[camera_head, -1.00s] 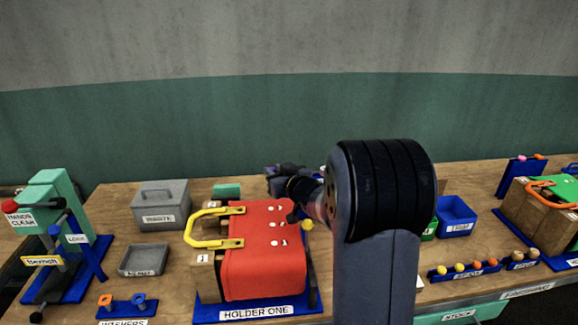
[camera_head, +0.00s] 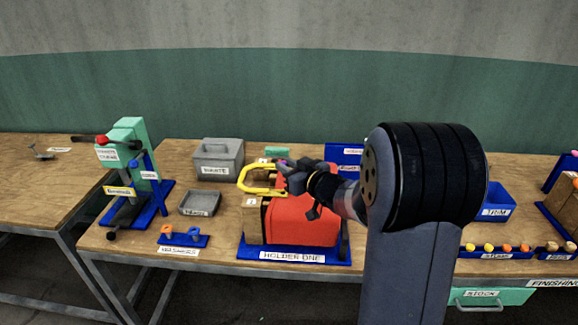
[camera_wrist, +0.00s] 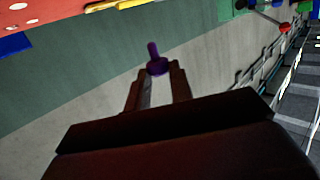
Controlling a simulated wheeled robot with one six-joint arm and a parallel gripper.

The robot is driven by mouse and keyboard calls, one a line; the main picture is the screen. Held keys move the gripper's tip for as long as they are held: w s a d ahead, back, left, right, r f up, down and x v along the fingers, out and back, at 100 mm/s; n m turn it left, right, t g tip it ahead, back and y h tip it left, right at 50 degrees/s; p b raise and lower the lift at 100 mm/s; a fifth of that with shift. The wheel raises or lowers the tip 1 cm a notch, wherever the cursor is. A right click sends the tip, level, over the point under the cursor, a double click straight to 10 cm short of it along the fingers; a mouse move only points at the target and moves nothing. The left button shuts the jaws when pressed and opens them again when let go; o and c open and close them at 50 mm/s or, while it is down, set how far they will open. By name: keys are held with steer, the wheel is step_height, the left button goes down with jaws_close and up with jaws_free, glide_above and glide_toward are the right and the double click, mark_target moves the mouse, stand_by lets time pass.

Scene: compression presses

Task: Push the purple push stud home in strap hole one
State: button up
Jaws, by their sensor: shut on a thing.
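The purple push stud (camera_wrist: 155,60) is held between the fingertips of my gripper (camera_wrist: 156,80) in the wrist view, its thin end pointing away from the jaws. In the head view my gripper (camera_head: 283,166) is above the back left of the red piece (camera_head: 300,221) on holder one (camera_head: 295,257), close to its yellow handle (camera_head: 262,190). The stud is apart from the red piece in the wrist view, where part of the red surface (camera_wrist: 60,10) with pale round spots shows top left. My arm hides the strap holes in the head view.
A grey lidded box (camera_head: 217,160), a small grey tray (camera_head: 200,203) and a blue washer stand (camera_head: 183,240) are left of the holder. A green press (camera_head: 130,165) stands further left. A blue bin (camera_head: 497,203) and a stud rack (camera_head: 495,252) are at right.

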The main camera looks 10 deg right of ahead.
steer(key=b, duration=0.5)
glide_above(289, 199)
step_height(289, 199, down, 6)
steer(key=shift+a+r, duration=0.1)
steer(key=shift+f+b, duration=0.7)
steer(key=shift+f, duration=0.85)
stand_by(1.7)
steer(key=o, duration=1)
steer(key=shift+s, duration=0.1)
steer(key=v, duration=1)
steer(key=shift+s+d+b, duration=0.2)
steer(key=shift+s+b, duration=0.1)
steer(key=shift+b, duration=0.05)
